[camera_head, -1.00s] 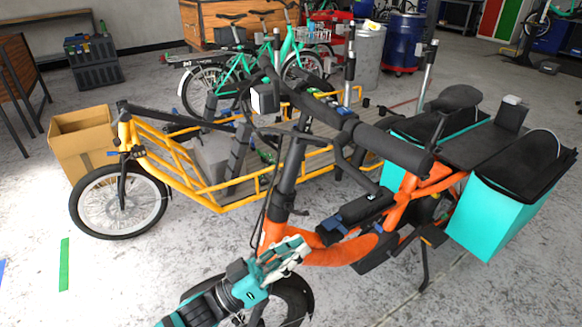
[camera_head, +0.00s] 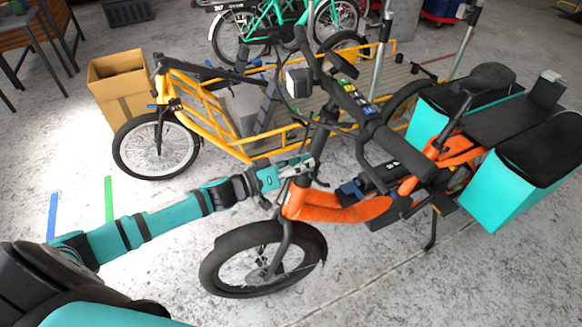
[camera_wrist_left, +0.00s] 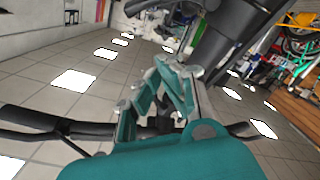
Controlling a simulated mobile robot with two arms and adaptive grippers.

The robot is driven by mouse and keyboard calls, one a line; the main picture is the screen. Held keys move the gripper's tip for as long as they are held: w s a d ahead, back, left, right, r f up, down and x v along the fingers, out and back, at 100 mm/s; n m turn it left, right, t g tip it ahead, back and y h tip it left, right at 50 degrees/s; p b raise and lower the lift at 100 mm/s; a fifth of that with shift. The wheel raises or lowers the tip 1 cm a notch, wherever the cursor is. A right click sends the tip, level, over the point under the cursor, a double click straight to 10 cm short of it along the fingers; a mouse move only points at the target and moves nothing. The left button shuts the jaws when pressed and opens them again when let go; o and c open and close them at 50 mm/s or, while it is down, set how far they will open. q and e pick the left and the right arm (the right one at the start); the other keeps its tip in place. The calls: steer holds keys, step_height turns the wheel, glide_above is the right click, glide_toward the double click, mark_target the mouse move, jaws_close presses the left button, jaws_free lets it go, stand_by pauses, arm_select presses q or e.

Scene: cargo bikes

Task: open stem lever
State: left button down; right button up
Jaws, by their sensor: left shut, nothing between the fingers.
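The orange cargo bike (camera_head: 345,210) stands at centre right with its black stem (camera_head: 324,128) rising to the handlebar (camera_head: 402,150). My left gripper (camera_head: 308,165) reaches in from the left, shut and empty, at the lower part of the stem. In the left wrist view its fingers (camera_wrist_left: 172,75) are close together, beside a thick dark tube (camera_wrist_left: 232,42) that appears to be the stem. Whether the fingers touch it I cannot tell. The stem lever cannot be made out clearly in either view. My right gripper is not in view.
The orange bike's front wheel (camera_head: 262,260) is below my left arm. A yellow cargo bike (camera_head: 205,110) stands close behind, with a cardboard box (camera_head: 122,88) to its left. Teal panniers (camera_head: 520,190) hang at the right. The floor at lower right is clear.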

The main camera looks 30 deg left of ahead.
mark_target(317, 179)
arm_select(q)
steer(key=x, duration=0.4)
steer(key=shift+d, duration=0.15)
steer(key=shift+s+d+f, duration=0.15)
steer(key=shift+s+f, duration=0.5)
steer(key=shift+f, duration=0.1)
steer(key=shift+s+d+f, duration=0.2)
steer(key=shift+s+f, duration=0.45)
steer(key=shift+f, duration=0.05)
